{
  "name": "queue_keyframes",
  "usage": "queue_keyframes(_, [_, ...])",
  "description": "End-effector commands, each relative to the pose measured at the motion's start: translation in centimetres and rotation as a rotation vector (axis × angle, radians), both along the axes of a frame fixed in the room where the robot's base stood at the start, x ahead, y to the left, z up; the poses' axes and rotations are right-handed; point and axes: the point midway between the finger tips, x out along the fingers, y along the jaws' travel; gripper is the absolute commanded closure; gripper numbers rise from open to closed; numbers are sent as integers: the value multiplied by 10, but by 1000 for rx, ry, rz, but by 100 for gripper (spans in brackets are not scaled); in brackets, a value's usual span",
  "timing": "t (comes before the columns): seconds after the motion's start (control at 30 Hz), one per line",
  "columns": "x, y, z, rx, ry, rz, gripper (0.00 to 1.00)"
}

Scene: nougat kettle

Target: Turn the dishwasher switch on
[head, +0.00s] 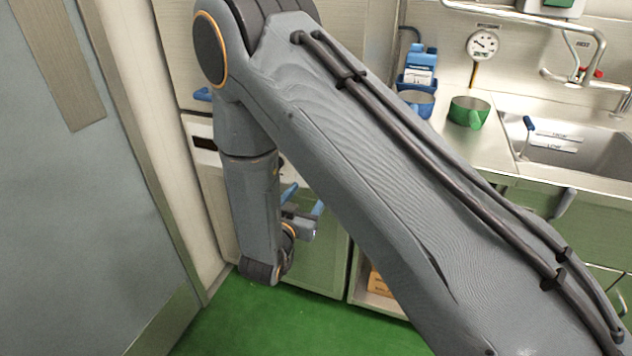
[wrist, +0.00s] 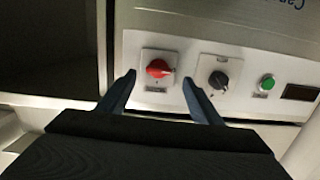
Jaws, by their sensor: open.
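In the wrist view, a red rotary switch (wrist: 159,68) sits on a white square plate on the machine's pale front panel (wrist: 170,107). A dark rotary knob (wrist: 218,80) on a similar plate is to its right. My gripper (wrist: 158,82) is open and empty. Its two fingers point at the panel, with the red switch appearing between and just beyond their tips. I cannot tell whether they touch the panel. In the head view, my gripper (head: 305,199) is low beside the machine front, partly hidden by my arm. The red switch is hidden there.
A green button (wrist: 266,82) and a dark display (wrist: 300,92) are farther right on the panel. In the head view, a grey door (head: 80,200) stands at left. Green floor (head: 260,325) is clear below.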

Motion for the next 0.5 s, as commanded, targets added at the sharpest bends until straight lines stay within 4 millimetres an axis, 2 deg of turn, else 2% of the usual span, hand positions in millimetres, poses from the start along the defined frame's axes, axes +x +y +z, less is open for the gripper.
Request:
queue_keyframes(0.1, [-9, 4, 0, -37, -56, -16, 41])
queue_keyframes(0.2, [-8, 2, 1, -48, -74, -23, 41])
queue_keyframes(0.5, [33, -13, 2, -48, -75, -26, 41])
